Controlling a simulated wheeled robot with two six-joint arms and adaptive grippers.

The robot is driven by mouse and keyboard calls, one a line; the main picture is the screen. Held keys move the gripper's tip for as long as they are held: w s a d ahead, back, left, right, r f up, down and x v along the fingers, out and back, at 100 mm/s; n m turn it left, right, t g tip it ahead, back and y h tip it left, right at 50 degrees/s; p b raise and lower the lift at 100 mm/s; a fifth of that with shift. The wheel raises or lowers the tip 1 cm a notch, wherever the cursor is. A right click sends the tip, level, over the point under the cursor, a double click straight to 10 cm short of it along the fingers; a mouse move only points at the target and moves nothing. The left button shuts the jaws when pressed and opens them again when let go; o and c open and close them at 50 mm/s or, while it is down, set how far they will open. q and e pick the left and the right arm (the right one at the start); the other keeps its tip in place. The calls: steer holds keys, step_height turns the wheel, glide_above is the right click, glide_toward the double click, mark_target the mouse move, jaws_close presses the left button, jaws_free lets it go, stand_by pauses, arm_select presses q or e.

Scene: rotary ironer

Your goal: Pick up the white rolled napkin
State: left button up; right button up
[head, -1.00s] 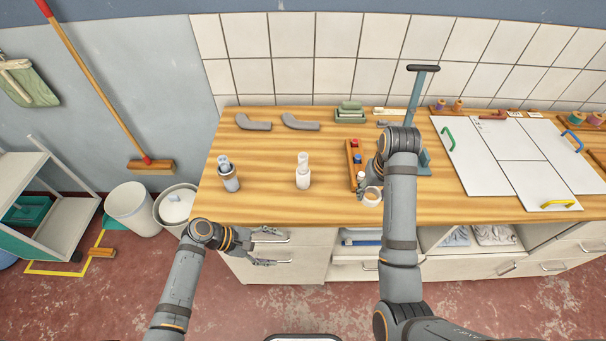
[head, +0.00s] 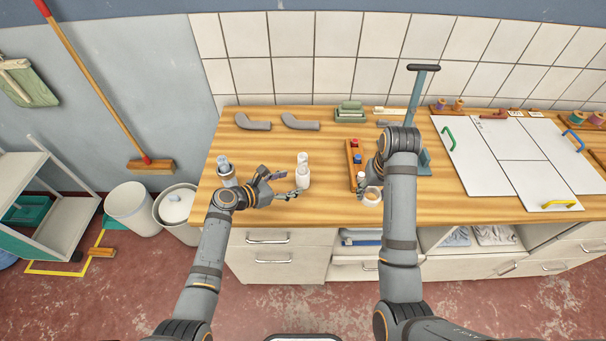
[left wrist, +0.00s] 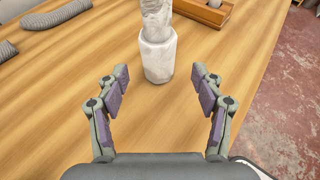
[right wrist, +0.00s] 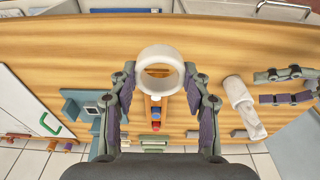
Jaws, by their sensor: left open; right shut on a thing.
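The white rolled napkin (head: 303,160) stands upright in a white holder (head: 303,180) on the wooden counter. In the left wrist view the napkin (left wrist: 156,18) rises from the holder (left wrist: 158,56), its top cut off. My left gripper (head: 288,181) is open and empty, just left of the holder. In the left wrist view its open fingers (left wrist: 160,80) point at the holder, one to each side, apart from it. My right gripper (right wrist: 159,78) is shut on a white ring (right wrist: 158,57), held over the counter; the ring also shows in the head view (head: 371,199).
A grey holder with a bluish roll (head: 225,168) stands left, partly behind my left arm. A wooden tray with coloured pieces (head: 354,158) lies near my right gripper. Two grey curved pieces (head: 301,123) lie at the back. White boards (head: 500,150) cover the right side.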

mark_target(303, 155)
arm_select(q)
steer(key=shift+w+d, duration=0.4)
steer(key=shift+d, duration=0.05)
steer(key=x, duration=0.4)
steer(key=shift+w+r, duration=0.15)
steer(key=shift+r, duration=0.15)
steer(key=shift+w+d+f, duration=0.2)
steer(key=shift+d, duration=0.05)
steer(key=shift+s+a+r, duration=0.1)
steer(key=shift+s, duration=0.05)
steer(key=c, duration=1.4)
steer(key=shift+o, duration=0.2)
step_height(303, 155, up, 10)
step_height(303, 155, down, 7)
steer(key=shift+f, duration=0.1)
